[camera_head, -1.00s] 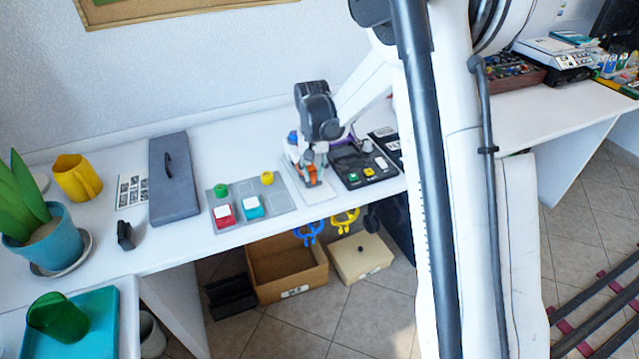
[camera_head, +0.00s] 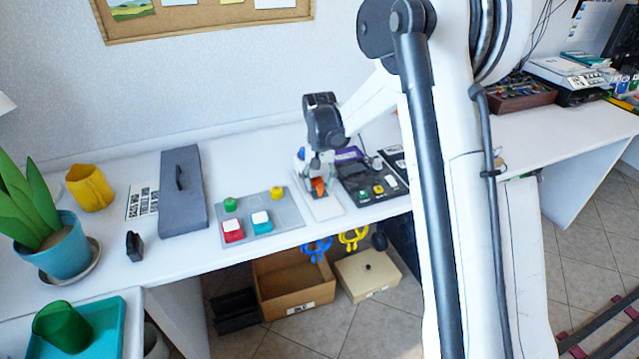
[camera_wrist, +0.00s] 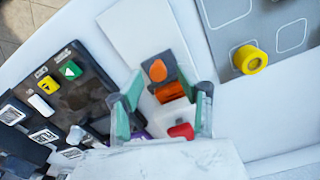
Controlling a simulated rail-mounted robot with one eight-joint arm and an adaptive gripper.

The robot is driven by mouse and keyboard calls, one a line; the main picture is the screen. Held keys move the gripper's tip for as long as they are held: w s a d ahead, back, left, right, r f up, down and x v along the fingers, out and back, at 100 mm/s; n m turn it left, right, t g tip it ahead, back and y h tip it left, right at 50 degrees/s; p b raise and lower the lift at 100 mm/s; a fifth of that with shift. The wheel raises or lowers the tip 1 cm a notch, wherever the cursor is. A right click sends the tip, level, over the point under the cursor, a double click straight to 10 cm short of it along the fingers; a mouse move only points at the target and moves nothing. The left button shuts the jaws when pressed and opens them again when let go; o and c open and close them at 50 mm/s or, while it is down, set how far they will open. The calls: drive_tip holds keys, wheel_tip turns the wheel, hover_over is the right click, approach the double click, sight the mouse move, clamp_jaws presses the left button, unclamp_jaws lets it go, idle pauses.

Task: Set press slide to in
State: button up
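The press (camera_head: 328,209) is a small unit on a white base plate at the table's front, right of the grey button board. In the wrist view its white plate (camera_wrist: 143,38) carries a dark block with a round orange knob (camera_wrist: 158,70) and an orange bar (camera_wrist: 171,92). A red part (camera_wrist: 181,131) shows nearer the wrist. I cannot tell which part is the slide. My gripper (camera_head: 319,172) is over the press; in the wrist view its green-padded fingers (camera_wrist: 161,95) stand apart, either side of the orange bar. Contact cannot be made out.
The grey board (camera_head: 285,222) with red, teal, green and yellow buttons lies left. A black panel (camera_head: 362,178) with green and yellow buttons lies close on the right. A grey case (camera_head: 184,208) and yellow mug (camera_head: 90,188) stand farther left. Hooks hang below the front edge.

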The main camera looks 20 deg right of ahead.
sight(320, 187)
wheel_tip(320, 187, up, 12)
drive_tip(key=shift+f, duration=0.15)
idle(0.3)
drive_tip(key=s+r+n+t, duration=0.1)
drive_tip(key=s+r+t, duration=0.1)
drive_tip(key=s+r, duration=0.45)
drive_tip(key=s+r+t, duration=0.1)
drive_tip(key=s+r, duration=0.3)
drive_tip(key=s, duration=0.6)
drive_tip(key=s+f+t, duration=0.1)
drive_tip(key=s+t, duration=0.1)
drive_tip(key=s, duration=0.7)
drive_tip(key=s+f+n+t, duration=0.1)
drive_tip(key=s+t, duration=0.1)
drive_tip(key=s, duration=0.6)
drive_tip(key=shift+s+d+f+p, duration=0.15)
drive_tip(key=shift+s+f+p, duration=0.1)
drive_tip(key=shift+s+p, duration=0.15)
idle(0.6)
